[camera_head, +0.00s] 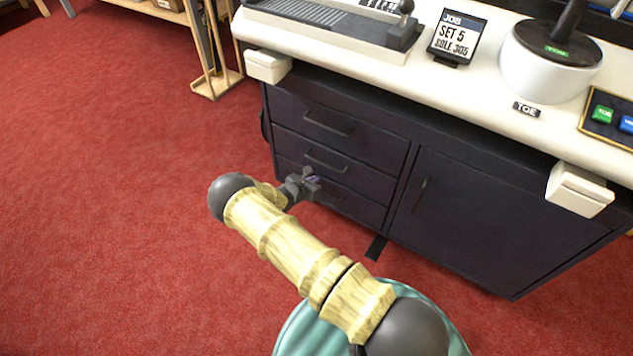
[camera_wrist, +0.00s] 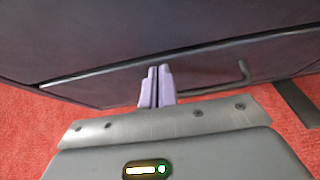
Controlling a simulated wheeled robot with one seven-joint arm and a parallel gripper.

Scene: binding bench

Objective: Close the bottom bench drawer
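The bottom bench drawer (camera_head: 362,208) is the lowest of three dark drawers at the left of the bench cabinet. Its front looks about flush with the drawers above; any small gap is hard to judge. My gripper (camera_head: 313,180) is low in front of it and covers part of its left side. In the wrist view, my gripper (camera_wrist: 159,68) has its two purple fingers together with nothing seen between them. They point at the dark drawer front (camera_wrist: 112,90), beside the drawer's bar handle (camera_wrist: 243,72). Whether the fingertips touch the front is unclear.
A dark cabinet door (camera_head: 470,210) is right of the drawers. The pale bench top (camera_head: 460,85) overhangs, with white corner blocks (camera_head: 268,66) (camera_head: 578,190). A dark foot (camera_head: 377,247) sticks out on the floor. The red carpet (camera_head: 110,200) at left is clear.

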